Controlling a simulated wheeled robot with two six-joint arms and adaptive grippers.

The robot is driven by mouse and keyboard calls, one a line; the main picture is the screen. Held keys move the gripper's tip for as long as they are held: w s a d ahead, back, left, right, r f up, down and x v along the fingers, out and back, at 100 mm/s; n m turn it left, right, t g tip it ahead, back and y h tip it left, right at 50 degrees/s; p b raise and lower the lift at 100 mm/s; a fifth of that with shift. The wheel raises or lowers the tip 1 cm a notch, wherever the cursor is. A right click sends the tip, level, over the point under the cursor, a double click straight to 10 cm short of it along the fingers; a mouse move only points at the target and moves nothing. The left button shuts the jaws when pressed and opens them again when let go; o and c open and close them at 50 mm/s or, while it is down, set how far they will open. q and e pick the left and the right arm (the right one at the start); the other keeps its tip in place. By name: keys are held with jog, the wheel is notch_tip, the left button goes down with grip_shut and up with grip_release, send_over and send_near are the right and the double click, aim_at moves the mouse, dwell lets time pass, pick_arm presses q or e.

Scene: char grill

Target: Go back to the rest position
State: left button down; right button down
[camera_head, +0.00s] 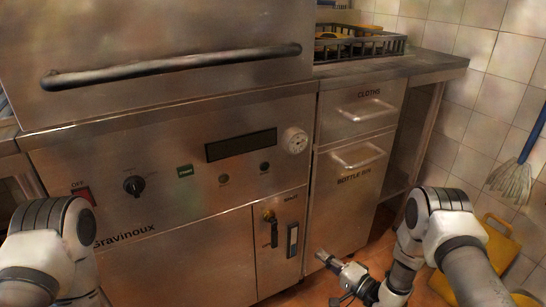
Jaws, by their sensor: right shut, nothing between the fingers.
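My right gripper (337,279) is low in the picture, in front of the steel cabinet and above the reddish floor. It is shut with nothing in it, and it touches nothing that I can see. My right arm comes in from the lower right and bends down to it. My left arm shows at the lower left edge, but its gripper is out of the picture.
The char grill (150,190) with its long bar handle (180,66) stands ahead. Drawers marked CLOTHS (362,112) and BOTTLE BIN (352,190) are shut. A black crate (358,44) sits on the counter. A mop (513,180) and yellow bucket (497,245) stand at right.

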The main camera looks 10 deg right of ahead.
jog(key=s+a+f+n+g+h, duration=0.1)
jog(key=s+a+f+g+h, duration=0.2)
jog(key=s, duration=0.4)
jog(key=s+f+g+h, duration=0.2)
jog(key=s+f+g, duration=0.1)
jog(key=s+f, duration=0.25)
jog(key=s+d+f+n+g+h, duration=0.1)
jog(key=s+d+n+g+h, duration=0.25)
jog(key=s, duration=0.75)
jog(key=s+d+f+n+g+h, duration=0.15)
jog(key=s+n+g, duration=0.35)
jog(key=s, duration=0.7)
notch_tip(320, 180, up, 30)
jog(key=p, duration=3)
jog(key=shift+w+d+r, duration=0.15)
jog(key=shift+d+r, duration=0.05)
jog(key=shift+d, duration=0.05)
